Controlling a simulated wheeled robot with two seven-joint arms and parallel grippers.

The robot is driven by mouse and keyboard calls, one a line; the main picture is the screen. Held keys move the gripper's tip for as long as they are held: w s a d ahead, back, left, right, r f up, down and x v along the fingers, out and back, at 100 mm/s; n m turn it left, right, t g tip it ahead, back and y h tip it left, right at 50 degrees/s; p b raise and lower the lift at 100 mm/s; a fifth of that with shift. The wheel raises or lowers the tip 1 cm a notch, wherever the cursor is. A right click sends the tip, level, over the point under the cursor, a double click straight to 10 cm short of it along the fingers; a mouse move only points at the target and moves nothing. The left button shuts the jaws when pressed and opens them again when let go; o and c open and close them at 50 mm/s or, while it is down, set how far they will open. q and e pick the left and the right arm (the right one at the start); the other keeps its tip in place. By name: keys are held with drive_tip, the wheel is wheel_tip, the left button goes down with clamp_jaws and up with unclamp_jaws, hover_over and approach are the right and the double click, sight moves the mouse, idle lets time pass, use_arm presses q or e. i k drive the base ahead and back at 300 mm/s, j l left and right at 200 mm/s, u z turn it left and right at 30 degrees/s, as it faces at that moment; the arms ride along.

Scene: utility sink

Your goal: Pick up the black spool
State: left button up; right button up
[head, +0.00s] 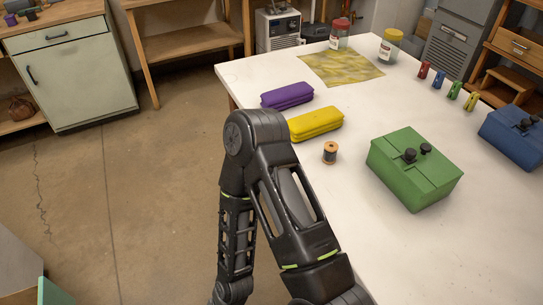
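The black spool (330,153) is small, with dark thread between tan wooden ends. It stands upright on the white table (390,265), between the yellow case (316,124) and the green box (415,170). One of my arms rises from the bottom of the head view, bends at its elbow left of the spool, and goes down out of the picture. The elbow and upper link appear close to the spool in the picture, with the spool unobstructed. Neither of my grippers shows.
A purple case (287,96) lies behind the yellow case. A patterned cloth (341,68), two jars (389,47), several coloured clips (454,89) and a blue box (515,132) are farther back. The table is clear in front of the green box.

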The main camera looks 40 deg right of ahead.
sight(331, 148)
drive_tip(key=j, duration=0.4)
drive_tip(key=k+j, duration=0.15)
drive_tip(key=j, duration=0.25)
drive_tip(key=z, duration=4.2)
drive_tip(key=k+j, duration=0.1)
drive_tip(key=j, duration=0.6)
drive_tip(key=k+j, duration=0.1)
drive_tip(key=j, duration=1.25)
drive_tip(key=k+j+u, duration=0.1)
drive_tip(key=u, duration=0.15)
drive_tip(key=k, duration=0.1)
